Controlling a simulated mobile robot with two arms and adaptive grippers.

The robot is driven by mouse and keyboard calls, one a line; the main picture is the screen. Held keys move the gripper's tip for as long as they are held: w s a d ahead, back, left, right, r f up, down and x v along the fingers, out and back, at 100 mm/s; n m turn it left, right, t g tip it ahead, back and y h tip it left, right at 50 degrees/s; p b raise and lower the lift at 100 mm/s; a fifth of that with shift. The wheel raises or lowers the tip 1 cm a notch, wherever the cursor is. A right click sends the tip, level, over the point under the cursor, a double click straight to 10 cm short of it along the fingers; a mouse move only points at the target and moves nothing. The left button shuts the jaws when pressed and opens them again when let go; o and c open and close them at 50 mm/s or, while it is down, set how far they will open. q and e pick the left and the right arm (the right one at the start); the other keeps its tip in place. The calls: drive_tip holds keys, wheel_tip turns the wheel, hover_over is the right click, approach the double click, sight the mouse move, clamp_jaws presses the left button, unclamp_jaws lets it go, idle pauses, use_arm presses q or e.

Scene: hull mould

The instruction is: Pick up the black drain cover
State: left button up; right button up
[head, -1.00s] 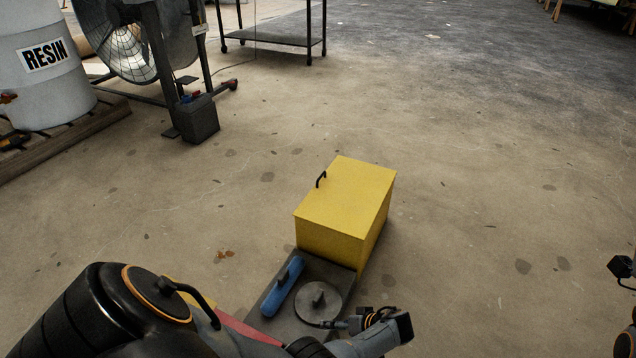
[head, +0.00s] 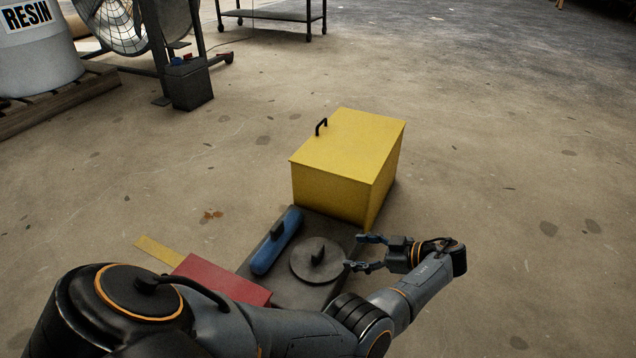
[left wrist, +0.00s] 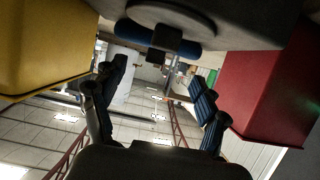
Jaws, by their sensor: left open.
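The drain cover (head: 303,266) is a round dark grey disc with an upright black grip on top. It lies flat on a dark grey slab (head: 292,294). In the left wrist view, which looks upside down, the disc (left wrist: 172,16) shows at the top, partly cut off. My left gripper (head: 357,253) is open and empty at the right side of the disc, its fingers pointing left towards the grip. Both fingers (left wrist: 160,85) show spread apart in the left wrist view. I cannot tell whether a fingertip touches the disc. My right gripper is not in view.
A blue tool (head: 277,242) with a dark handle lies left of the disc. A yellow box (head: 347,160) stands behind the slab, and a red block (head: 222,281) and yellow strip (head: 158,251) lie left. Floor to the right is clear.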

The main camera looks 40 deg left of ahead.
sight(320, 250)
use_arm(q)
drive_tip(key=b+x, duration=0.1)
drive_tip(key=x, duration=0.5)
drive_tip(key=shift+s+a+f, duration=0.15)
drive_tip(key=shift+a, duration=0.05)
drive_tip(key=x, duration=0.1)
drive_tip(key=b+x, duration=0.1)
drive_tip(key=x, duration=0.1)
drive_tip(key=b+x, duration=0.1)
drive_tip(key=shift+s+a+f, duration=0.2)
drive_tip(key=shift+s, duration=0.15)
drive_tip(key=shift+s+a+b, duration=0.1)
drive_tip(key=shift+a+b, duration=0.2)
drive_tip(key=c, duration=1.5)
